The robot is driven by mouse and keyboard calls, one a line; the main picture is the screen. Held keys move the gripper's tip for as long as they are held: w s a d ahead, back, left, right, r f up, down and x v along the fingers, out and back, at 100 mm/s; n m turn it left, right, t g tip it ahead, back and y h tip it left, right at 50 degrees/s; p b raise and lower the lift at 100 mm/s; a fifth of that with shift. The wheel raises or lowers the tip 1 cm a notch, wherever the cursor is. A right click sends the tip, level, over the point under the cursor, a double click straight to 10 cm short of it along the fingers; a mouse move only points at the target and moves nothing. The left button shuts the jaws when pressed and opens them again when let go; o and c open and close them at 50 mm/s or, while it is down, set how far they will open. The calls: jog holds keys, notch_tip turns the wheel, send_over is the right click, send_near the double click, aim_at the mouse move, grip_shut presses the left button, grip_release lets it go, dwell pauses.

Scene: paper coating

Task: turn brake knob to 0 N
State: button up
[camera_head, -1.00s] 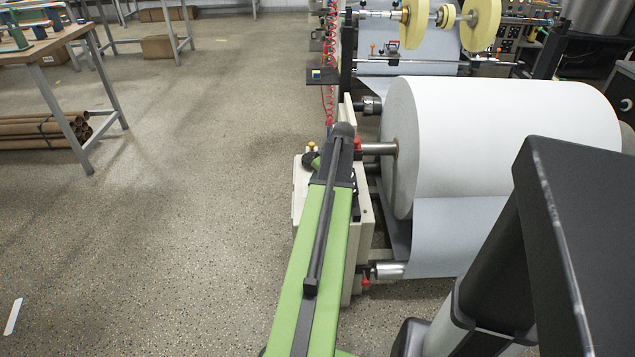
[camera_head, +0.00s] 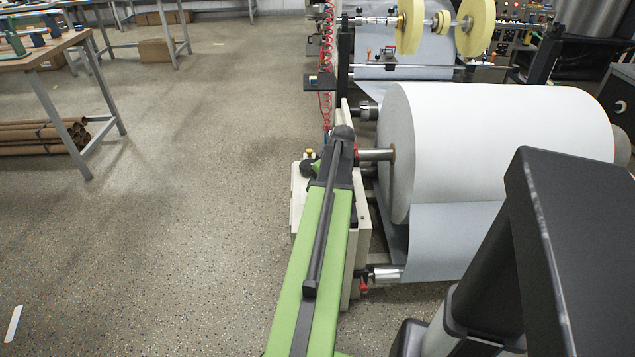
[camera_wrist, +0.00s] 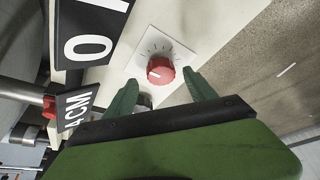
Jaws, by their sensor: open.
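The red brake knob (camera_wrist: 160,70) sits on a white square dial plate (camera_wrist: 146,45) with dark tick marks, on a cream machine panel, in the wrist view. A white pointer line shows on the knob's face, toward its lower left. The figures on the dial are too small to read. My gripper (camera_wrist: 161,79) is open, with one green finger to the left of the knob and one to the right. I cannot tell whether either finger touches it. In the head view my green arm hides the knob and my gripper.
Black signs reading "0" (camera_wrist: 88,44) and "4CM" (camera_wrist: 76,112) are left of the knob. A large white paper roll (camera_head: 500,150) stands right of my arm. A table (camera_head: 45,43) with brown tubes (camera_head: 40,137) below is far left. The floor (camera_head: 190,220) between is clear.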

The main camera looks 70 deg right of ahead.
jog(key=p+v, duration=1.2)
jog(key=v, duration=0.3)
jog(key=shift+s+f, duration=0.1)
jog(key=shift+s, duration=0.05)
